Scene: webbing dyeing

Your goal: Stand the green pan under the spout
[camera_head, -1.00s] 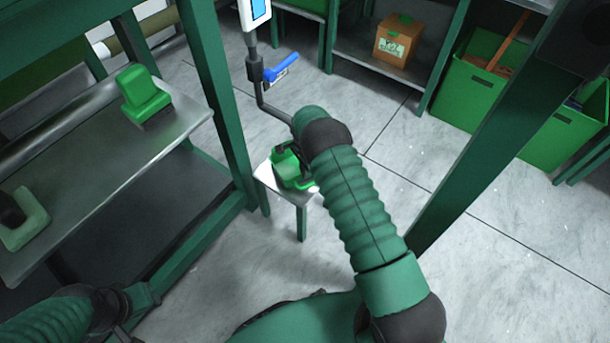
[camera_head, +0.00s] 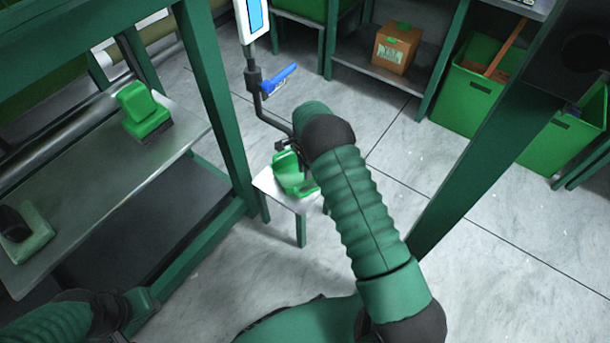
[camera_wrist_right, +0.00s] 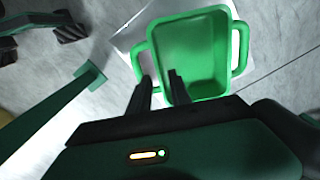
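The green pan (camera_head: 292,180), an open tub with side handles, stands upright on a small white-topped stool (camera_head: 268,186). The dark spout pipe (camera_head: 275,119) with a blue lever (camera_head: 278,77) comes down above it; its end is hidden behind my right arm. My right gripper (camera_head: 286,147) is just above the pan. In the right wrist view the gripper's fingers (camera_wrist_right: 160,84) are apart near the pan's (camera_wrist_right: 195,60) left handle, with nothing visibly clamped.
A metal bench (camera_head: 75,170) at left carries a green block-shaped thing (camera_head: 143,110) and a pale green one (camera_head: 22,235). A cardboard box (camera_head: 397,47) sits on a back shelf. Green bins (camera_head: 470,95) stand at right. The floor around the stool is mostly clear.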

